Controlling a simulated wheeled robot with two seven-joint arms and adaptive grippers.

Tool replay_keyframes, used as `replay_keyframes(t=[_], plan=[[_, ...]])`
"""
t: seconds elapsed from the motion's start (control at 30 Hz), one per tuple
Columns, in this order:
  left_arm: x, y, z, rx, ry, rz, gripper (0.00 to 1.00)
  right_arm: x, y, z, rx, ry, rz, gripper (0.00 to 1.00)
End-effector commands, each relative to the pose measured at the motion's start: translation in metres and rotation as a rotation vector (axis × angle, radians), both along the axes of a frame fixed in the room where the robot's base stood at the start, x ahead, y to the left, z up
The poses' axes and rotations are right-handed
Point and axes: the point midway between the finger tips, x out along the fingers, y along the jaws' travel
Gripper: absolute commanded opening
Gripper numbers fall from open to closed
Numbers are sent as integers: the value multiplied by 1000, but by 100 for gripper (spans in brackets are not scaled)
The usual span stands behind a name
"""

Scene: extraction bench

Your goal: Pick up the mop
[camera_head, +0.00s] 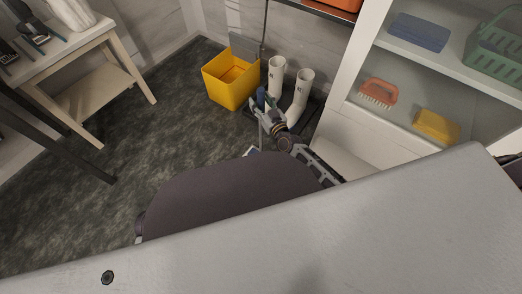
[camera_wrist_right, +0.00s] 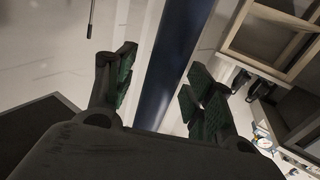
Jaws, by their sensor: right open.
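A thin dark pole (camera_head: 265,28) stands upright behind the yellow bucket; it looks like the mop's handle, and I cannot make out its head. My right gripper (camera_head: 266,104) is low in front of the white boots, just right of the bucket. It is open. In the right wrist view, a dark blue bar (camera_wrist_right: 181,55) runs between the open fingers of this gripper (camera_wrist_right: 158,92), with no clear contact; it may be the mop handle seen close. My left gripper is not in view.
The yellow bucket (camera_head: 230,82) and white boots (camera_head: 302,92) crowd the right gripper. A glass-fronted cabinet (camera_head: 345,75) stands to the right. A small wooden table (camera_head: 95,92) is at left. The dark floor (camera_head: 150,120) between is clear.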

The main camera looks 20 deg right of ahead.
Motion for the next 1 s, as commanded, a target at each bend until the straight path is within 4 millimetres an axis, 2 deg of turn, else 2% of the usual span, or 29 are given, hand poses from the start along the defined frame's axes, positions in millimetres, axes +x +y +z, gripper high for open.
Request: replay_keyframes(t=[0.17, 0.2, 0.6, 1.0], plan=[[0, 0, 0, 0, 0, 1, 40, 0, 0, 0, 0, 0, 0, 53], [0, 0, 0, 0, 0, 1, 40, 0, 0, 0, 0, 0, 0, 51], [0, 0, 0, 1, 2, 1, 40, 0, 0, 0, 0, 0, 0, 0], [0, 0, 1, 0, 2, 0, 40, 1, 0, 3, 1, -5, -1, 0]])
